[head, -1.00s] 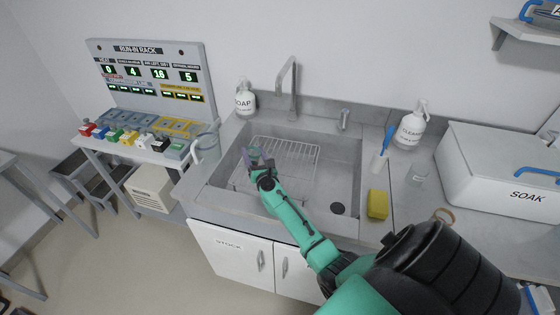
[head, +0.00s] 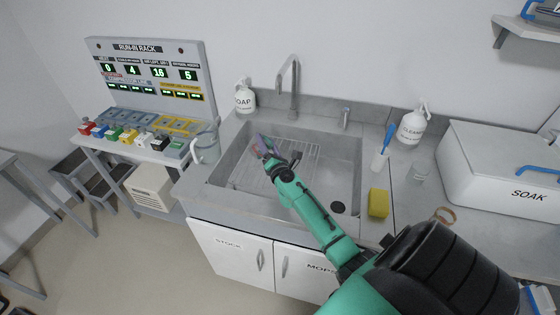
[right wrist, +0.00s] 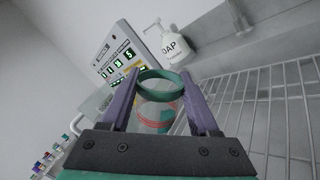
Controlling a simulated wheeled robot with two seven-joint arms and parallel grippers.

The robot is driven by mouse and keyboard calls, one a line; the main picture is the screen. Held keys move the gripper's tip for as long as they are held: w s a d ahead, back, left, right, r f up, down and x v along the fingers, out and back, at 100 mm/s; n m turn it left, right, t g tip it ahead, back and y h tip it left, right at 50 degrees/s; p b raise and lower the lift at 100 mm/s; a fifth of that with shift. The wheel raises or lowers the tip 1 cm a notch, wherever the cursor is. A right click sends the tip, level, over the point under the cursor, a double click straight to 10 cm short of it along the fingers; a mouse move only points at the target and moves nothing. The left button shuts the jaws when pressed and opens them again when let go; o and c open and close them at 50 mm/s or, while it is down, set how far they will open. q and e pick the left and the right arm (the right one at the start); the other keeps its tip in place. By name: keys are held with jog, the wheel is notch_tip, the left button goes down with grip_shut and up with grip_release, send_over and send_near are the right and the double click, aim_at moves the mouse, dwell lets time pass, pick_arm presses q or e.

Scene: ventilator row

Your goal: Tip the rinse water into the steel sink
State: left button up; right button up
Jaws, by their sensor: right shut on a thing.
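The steel sink (head: 345,162) is in the middle of the head view, with a wire rack (head: 310,160) in its left part. My right gripper (head: 262,147) is over the left part of the sink, above the rack. In the right wrist view its purple fingers (right wrist: 163,100) are shut on a clear cup (right wrist: 158,112) with a green rim and a red band. The cup is small and mostly unclear in the head view. I cannot tell how much water is in it. My left gripper is out of view.
A faucet (head: 295,88) rises behind the sink, with a soap bottle (head: 244,98) to its left.

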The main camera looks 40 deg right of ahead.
jog(key=shift+d+m, duration=0.1)
jog(key=shift+m, duration=0.2)
jog(key=shift+w, duration=0.1)
jog(key=shift+d+m, duration=0.1)
jog(key=shift+m, duration=0.2)
jog(key=shift+r, duration=0.15)
jog(key=shift+m, duration=0.4)
jog(key=shift+s+b, duration=0.2)
jog(key=shift+b, duration=0.1)
jog(key=shift+w+d+m, duration=0.1)
jog(key=shift+w+m, duration=0.1)
jog(key=shift+m, duration=0.3)
